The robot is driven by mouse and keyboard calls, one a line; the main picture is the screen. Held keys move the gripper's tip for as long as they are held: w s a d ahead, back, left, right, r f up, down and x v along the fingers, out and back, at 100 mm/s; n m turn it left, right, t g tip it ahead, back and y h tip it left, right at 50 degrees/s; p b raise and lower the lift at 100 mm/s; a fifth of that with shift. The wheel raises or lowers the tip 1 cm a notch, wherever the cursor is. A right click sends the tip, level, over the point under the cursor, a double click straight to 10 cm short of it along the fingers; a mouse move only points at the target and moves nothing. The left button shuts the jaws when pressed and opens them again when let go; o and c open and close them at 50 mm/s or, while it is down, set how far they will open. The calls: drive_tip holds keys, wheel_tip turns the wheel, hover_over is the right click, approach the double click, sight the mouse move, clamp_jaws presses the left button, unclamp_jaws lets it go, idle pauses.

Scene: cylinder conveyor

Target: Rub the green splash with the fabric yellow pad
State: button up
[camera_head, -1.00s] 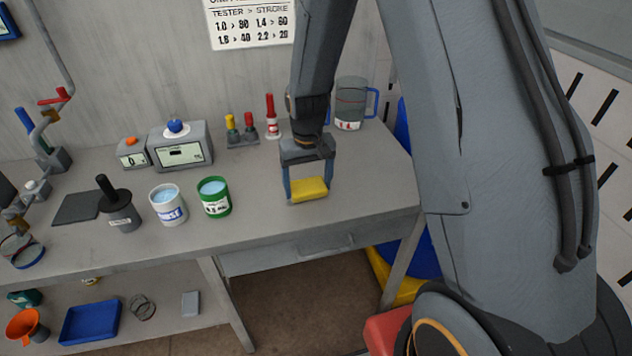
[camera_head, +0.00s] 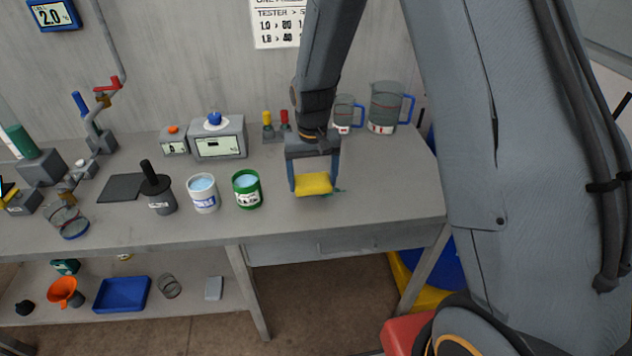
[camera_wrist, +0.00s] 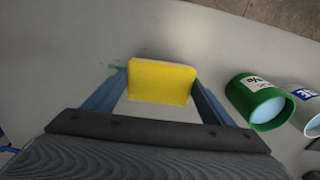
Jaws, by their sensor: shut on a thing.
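My gripper (camera_head: 313,182) is shut on the yellow pad (camera_head: 313,186), with a finger at each side of it. The pad is low over the grey bench top; I cannot tell whether it touches the surface. The wrist view also shows the pad (camera_wrist: 161,82) between the fingers. A bit of the green splash (camera_head: 339,190) shows just right of the pad in the head view. In the wrist view a green mark (camera_wrist: 116,67) shows at the pad's left edge. The rest of the splash is hidden.
A green can (camera_head: 247,190) and a white can (camera_head: 203,193) stand left of my gripper. Two measuring jugs (camera_head: 386,107) and (camera_head: 343,112) stand behind it at the right. Bare bench top (camera_head: 385,185) lies to the right, up to the bench's edge.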

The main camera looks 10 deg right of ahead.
sight(313, 180)
drive_tip(key=shift+r+p, duration=1.55)
drive_tip(key=shift+r, duration=1)
